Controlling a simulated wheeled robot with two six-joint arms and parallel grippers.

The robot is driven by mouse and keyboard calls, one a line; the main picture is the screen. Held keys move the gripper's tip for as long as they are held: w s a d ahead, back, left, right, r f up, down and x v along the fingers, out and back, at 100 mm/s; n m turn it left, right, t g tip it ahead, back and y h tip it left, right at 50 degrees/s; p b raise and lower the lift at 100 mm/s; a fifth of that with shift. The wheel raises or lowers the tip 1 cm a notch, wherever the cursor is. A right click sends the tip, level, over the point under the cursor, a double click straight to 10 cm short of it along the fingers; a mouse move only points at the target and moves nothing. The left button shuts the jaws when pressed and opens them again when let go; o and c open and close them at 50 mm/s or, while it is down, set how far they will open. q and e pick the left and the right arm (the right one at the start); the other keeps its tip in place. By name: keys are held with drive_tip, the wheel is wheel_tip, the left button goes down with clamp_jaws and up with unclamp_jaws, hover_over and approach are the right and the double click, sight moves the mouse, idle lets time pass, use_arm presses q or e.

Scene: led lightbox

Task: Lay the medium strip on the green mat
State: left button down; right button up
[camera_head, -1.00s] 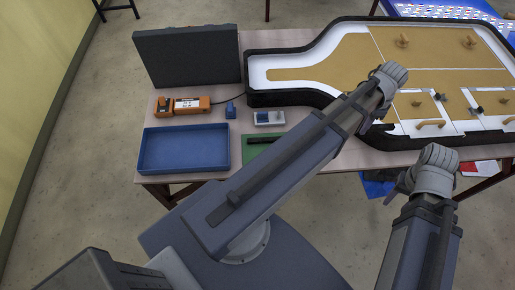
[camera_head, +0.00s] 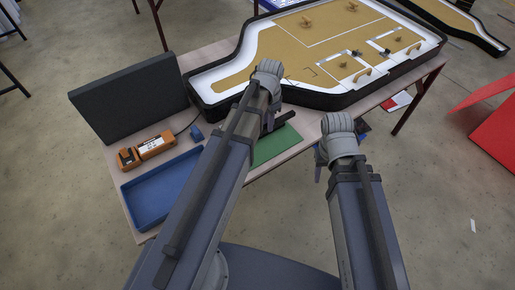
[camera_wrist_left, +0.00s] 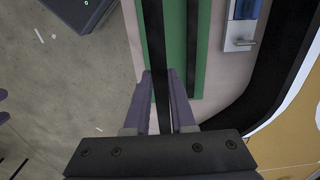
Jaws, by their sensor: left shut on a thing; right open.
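The green mat (camera_head: 274,146) lies on the table near its front edge, partly hidden behind my left arm. In the left wrist view the mat (camera_wrist_left: 175,45) lies below my left gripper (camera_wrist_left: 160,78). That gripper is shut on a long dark strip (camera_wrist_left: 155,40), taken to be the medium strip, which runs lengthwise over the mat. I cannot tell whether it touches the mat. Another thin dark strip (camera_wrist_left: 192,45) lies on the mat, to the right of the held one. My right gripper (camera_head: 319,165) is open, mostly hidden by its own wrist.
A blue tray (camera_head: 137,213), an orange device (camera_head: 155,145) and a dark case (camera_head: 130,97) stand on the left of the table. A large black-rimmed board (camera_head: 240,92) fills the back and right. A small switch box (camera_wrist_left: 240,33) sits beside the mat.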

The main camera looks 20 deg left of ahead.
sight(267, 150)
use_arm(q)
drive_tip(key=shift+d+f+b, duration=0.1)
drive_tip(key=shift+f+b, duration=6.15)
drive_tip(key=shift+f, duration=0.65)
use_arm(e)
wheel_tip(267, 150, down, 14)
drive_tip(key=shift+r, duration=0.15)
use_arm(q)
drive_tip(key=shift+f, duration=0.15)
drive_tip(key=c, duration=0.8)
unclamp_jaws()
drive_tip(key=shift+o, duration=0.2)
use_arm(e)
drive_tip(key=shift+f, duration=0.2)
drive_tip(key=shift+r, duration=0.1)
use_arm(q)
wheel_tip(267, 150, up, 12)
drive_tip(key=p, duration=1.2)
drive_tip(key=shift+r, duration=0.2)
use_arm(e)
wheel_tip(267, 150, up, 12)
drive_tip(key=shift+r, duration=0.15)
use_arm(q)
drive_tip(key=s+d+n+y, duration=0.1)
drive_tip(key=s+d+n, duration=0.2)
drive_tip(key=s+d, duration=0.7)
drive_tip(key=s, duration=0.4)
drive_tip(key=shift+s+d+n, duration=0.15)
drive_tip(key=shift+d+n, duration=0.1)
drive_tip(key=shift+n, duration=0.15)
